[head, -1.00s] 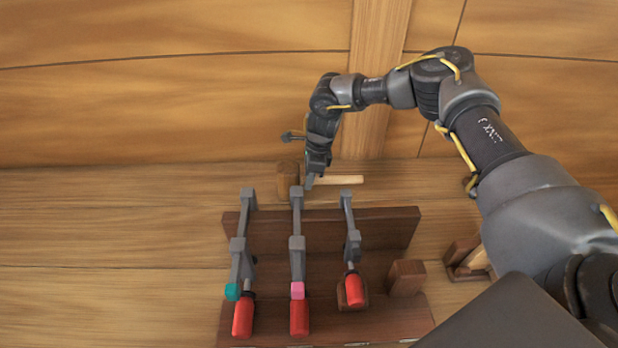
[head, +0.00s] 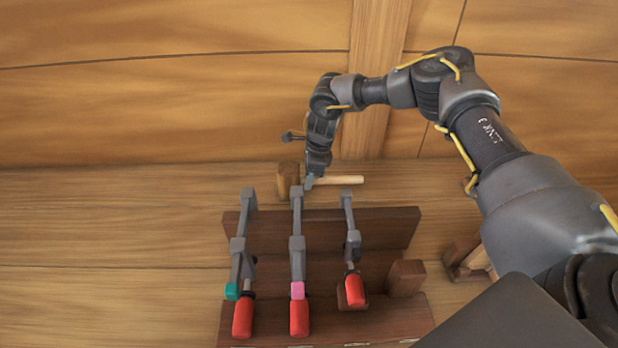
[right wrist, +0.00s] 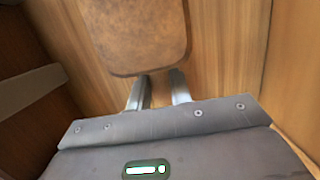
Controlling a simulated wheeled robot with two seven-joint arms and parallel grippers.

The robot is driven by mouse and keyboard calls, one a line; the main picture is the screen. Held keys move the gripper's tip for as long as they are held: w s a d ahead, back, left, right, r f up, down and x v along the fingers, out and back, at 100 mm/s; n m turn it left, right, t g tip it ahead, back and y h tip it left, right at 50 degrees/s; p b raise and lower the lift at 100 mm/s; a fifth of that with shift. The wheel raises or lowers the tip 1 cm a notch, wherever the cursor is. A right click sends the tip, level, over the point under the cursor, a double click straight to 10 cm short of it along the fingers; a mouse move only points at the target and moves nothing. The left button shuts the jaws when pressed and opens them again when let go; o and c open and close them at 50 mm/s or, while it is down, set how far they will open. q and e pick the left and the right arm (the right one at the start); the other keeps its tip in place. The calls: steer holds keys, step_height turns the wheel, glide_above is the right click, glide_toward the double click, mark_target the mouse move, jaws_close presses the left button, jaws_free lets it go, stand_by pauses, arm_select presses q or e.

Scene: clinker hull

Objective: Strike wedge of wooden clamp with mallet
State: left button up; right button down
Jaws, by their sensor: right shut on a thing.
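The mallet has a brown wooden head (head: 288,180) and a pale handle (head: 345,180). It lies behind the clamp rack in the head view. My right gripper (head: 310,183) is shut on the mallet's handle close to the head. In the right wrist view the head (right wrist: 145,35) fills the top, just beyond my fingertips (right wrist: 160,90); the handle is hidden there. A brown wooden piece with a lighter slanted part (head: 470,258), perhaps the wooden clamp and its wedge, stands at the right, partly hidden by my arm. My left gripper is not in view.
A dark wooden rack (head: 390,228) holds three metal bar clamps with red handles (head: 299,318), close in front of my right gripper. A brown block (head: 406,278) stands at its right. The plank wall (head: 180,100) rises behind. The planks at the left are clear.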

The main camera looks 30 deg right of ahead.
steer(key=shift+r, duration=0.2)
stand_by(0.5)
steer(key=shift+r+p, duration=0.45)
steer(key=shift+p, duration=0.1)
steer(key=p+v, duration=0.2)
steer(key=a+p+v, duration=0.1)
steer(key=p+v, duration=0.1)
steer(key=v, duration=0.1)
steer(key=p+v, duration=0.2)
steer(key=shift+w+a+r, duration=0.1)
steer(key=shift+w+r, duration=0.25)
steer(key=shift+r, duration=0.25)
steer(key=c, duration=1.8)
jaws_free()
jaws_close()
